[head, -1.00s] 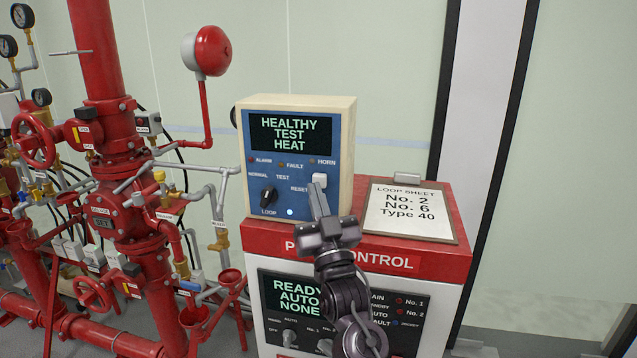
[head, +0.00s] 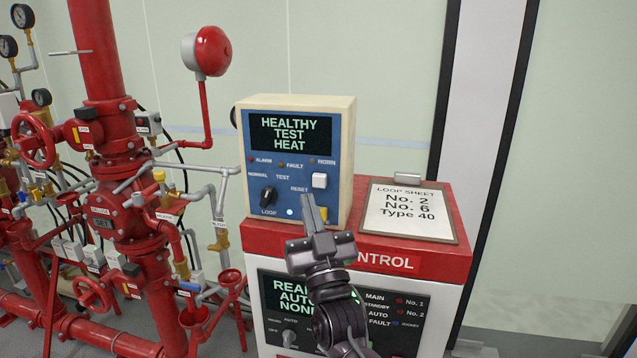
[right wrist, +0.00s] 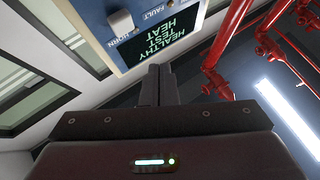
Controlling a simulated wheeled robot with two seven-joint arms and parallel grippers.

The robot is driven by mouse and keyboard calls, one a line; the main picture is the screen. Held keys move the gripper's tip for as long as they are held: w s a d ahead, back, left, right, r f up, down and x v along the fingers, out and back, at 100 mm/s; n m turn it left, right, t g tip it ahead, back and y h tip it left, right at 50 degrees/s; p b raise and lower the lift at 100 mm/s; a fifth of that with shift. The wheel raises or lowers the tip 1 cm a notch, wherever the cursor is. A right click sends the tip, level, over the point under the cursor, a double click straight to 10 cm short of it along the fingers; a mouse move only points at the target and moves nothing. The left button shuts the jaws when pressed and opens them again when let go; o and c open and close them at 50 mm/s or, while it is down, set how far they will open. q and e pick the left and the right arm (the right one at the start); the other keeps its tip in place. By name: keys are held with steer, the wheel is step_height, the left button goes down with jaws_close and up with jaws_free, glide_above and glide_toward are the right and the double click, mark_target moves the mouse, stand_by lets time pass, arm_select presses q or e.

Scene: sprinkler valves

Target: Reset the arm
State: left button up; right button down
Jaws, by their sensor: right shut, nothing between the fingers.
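My right gripper (head: 310,212) is shut and empty, with its fingertips in front of the lower part of the blue-faced panel (head: 300,115). In the right wrist view its closed fingers (right wrist: 158,85) point toward the panel's edge. The panel's screen (head: 291,135) reads HEALTHY TEST HEAT. The white reset button (head: 319,180) is clear of the gripper, up and right of the fingertips. The black rotary knob (head: 268,196) is left of the fingers. A yellow part (head: 323,214) shows just right of the fingertips. Whether the fingers touch the panel I cannot tell. My left gripper is not in view.
The panel stands on a red-topped pump control cabinet (head: 455,225). A loop sheet clipboard (head: 411,211) lies right of it, reading No. 2, No. 6, Type 40. Red pipes and valves (head: 120,180) and a red bell (head: 212,51) crowd the left. The right side is open.

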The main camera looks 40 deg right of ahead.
stand_by(0.4)
steer(key=w+a+f+n+g+y, duration=0.1)
steer(key=w+a+f+g+y, duration=0.1)
steer(key=f, duration=0.6)
steer(key=w+a+f+n+g+y, duration=0.1)
steer(key=w+a+f+y, duration=0.15)
steer(key=f, duration=0.65)
steer(key=w+a+f+n+g+y, duration=0.1)
steer(key=w+f+g, duration=0.15)
steer(key=f, duration=0.55)
steer(key=s+a+f+n+g+y, duration=0.1)
steer(key=s+a+f+g, duration=0.2)
steer(key=f, duration=0.9)
steer(key=s+a+f+g+y, duration=0.15)
steer(key=s+f, duration=0.35)
steer(key=f, duration=0.6)
steer(key=s+a+f+n+g+y, duration=0.1)
steer(key=s+f+g, duration=0.25)
steer(key=f, duration=0.85)
steer(key=s+f+g+b, duration=0.1)
steer(key=s+f+g, duration=0.5)
steer(key=s+f, duration=1.25)
steer(key=s+d+f+g, duration=0.1)
steer(key=s, duration=0.8)
steer(key=s+d+f+n+g, duration=0.1)
steer(key=s+f+g, duration=0.1)
steer(key=s, duration=0.7)
steer(key=shift+s+f+h, duration=0.15)
steer(key=shift+f+h, duration=0.15)
steer(key=shift+h, duration=0.1)
